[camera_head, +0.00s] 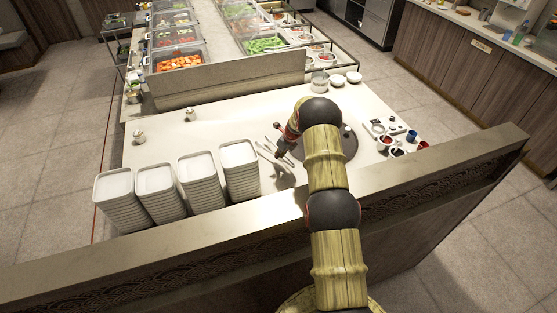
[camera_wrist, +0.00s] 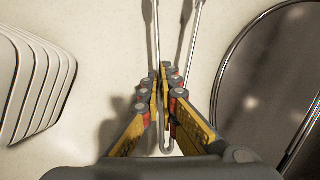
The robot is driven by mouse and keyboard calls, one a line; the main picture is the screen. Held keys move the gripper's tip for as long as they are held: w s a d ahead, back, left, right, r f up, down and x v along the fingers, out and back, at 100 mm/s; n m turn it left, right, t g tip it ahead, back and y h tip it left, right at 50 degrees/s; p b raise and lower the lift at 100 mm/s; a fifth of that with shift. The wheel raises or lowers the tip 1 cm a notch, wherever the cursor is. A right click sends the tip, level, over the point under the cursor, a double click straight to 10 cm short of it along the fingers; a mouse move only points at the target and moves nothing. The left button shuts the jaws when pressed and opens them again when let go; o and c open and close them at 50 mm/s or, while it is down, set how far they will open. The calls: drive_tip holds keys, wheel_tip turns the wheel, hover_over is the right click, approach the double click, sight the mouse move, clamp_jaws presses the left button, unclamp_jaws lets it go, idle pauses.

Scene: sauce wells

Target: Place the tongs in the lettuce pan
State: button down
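The metal tongs (camera_wrist: 194,32) show in the wrist view as a narrow U, its bend toward me and its two arms spreading away over the pale counter. In the head view my gripper (camera_head: 282,150) is low over the counter beside the stacked dishes. Whether the tongs touch the counter is unclear. Pans of green food stand at the back, one right of centre (camera_head: 265,45) and one farther left (camera_head: 172,18); which holds lettuce is unclear.
Stacks of white square dishes (camera_head: 240,168) stand left of my gripper. A dark round disc (camera_wrist: 262,75) lies to its right. A low upright partition (camera_head: 215,80) separates this counter from the food pans. Small sauce cups (camera_head: 397,151) stand at right. The counter's left middle is mostly clear.

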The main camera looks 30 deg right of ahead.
drive_tip(key=shift+w+f, duration=0.1)
drive_tip(key=shift+f, duration=1.5)
drive_tip(key=shift+f, duration=0.1)
drive_tip(key=c, duration=2.5)
unclamp_jaws()
drive_tip(key=o, duration=0.4)
drive_tip(key=shift+c, duration=0.2)
drive_tip(key=shift+o, duration=0.5)
